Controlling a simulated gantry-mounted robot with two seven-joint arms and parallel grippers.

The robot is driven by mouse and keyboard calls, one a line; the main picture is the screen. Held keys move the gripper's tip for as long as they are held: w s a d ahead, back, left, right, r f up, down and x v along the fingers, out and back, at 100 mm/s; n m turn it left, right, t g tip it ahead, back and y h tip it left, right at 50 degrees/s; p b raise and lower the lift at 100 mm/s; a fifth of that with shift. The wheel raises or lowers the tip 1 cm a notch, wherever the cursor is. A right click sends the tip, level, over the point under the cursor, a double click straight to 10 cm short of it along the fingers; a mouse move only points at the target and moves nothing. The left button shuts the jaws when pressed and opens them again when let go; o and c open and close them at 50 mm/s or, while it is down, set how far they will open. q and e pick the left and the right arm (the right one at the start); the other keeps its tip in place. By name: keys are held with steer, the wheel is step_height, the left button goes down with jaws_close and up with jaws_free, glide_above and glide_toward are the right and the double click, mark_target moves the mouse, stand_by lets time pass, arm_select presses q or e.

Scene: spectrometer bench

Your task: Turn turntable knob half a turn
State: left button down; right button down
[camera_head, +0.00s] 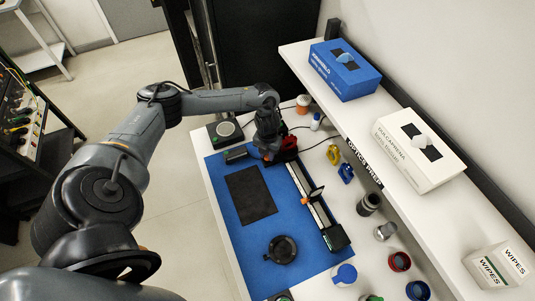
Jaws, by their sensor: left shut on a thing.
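My left arm comes in from the left and reaches over the far end of the blue mat (230,188). A round black disc with a small side handle (282,249) lies at the near end of the mat, well apart from the gripper. My right gripper is not in view.
A black rail (312,205) with upright holders runs along the mat's right side. A dark flat pad (251,195) lies on the mat. A device with a round top (225,130) stands behind. Several mounts and a shelf with a blue box (344,70) and white box (418,148) line the right.

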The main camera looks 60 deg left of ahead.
mark_target(267, 156)
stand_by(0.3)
arm_select(q)
steer(key=c, duration=0.9)
jaws_free()
steer(key=shift+r, duration=0.6)
step_height(267, 156, up, 10)
steer(key=p, duration=0.2)
steer(key=shift+f, duration=0.15)
steer(key=shift+s, duration=0.1)
